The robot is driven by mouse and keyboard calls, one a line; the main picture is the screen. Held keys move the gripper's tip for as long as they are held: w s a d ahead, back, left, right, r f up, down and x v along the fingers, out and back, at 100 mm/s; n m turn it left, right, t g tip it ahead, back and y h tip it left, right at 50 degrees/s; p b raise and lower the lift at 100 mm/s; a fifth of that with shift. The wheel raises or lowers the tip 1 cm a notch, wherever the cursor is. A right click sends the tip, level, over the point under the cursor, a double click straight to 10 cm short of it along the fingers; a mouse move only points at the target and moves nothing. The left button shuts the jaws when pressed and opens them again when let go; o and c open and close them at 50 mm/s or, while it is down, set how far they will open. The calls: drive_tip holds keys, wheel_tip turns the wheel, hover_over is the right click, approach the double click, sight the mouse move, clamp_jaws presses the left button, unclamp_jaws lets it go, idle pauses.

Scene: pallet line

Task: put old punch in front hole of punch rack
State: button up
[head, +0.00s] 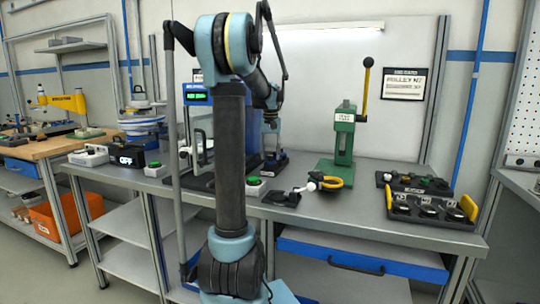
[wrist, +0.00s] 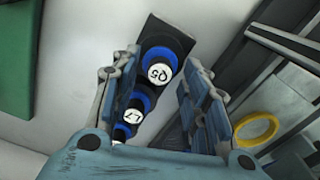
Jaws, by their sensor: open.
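In the wrist view, a dark narrow rack (wrist: 157,28) holds a row of round black-and-blue pieces with white marked tops, which look like punches. The nearest the fingertips is a large one (wrist: 161,72); a second one (wrist: 133,115) and part of a third (wrist: 120,134) sit along the row toward my palm. My gripper (wrist: 160,62) is open, its fingers on either side of the row, with nothing visibly clamped. In the head view, my gripper (head: 271,120) is partly hidden behind my arm, above the bench. I cannot tell which piece is the old punch.
A green lever press (head: 344,135) stands right of my gripper on the grey bench (head: 385,200). A yellow ring (wrist: 255,128) shows in the wrist view.

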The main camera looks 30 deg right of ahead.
wheel_tip(320, 180, up, 12)
idle(0.6)
idle(0.4)
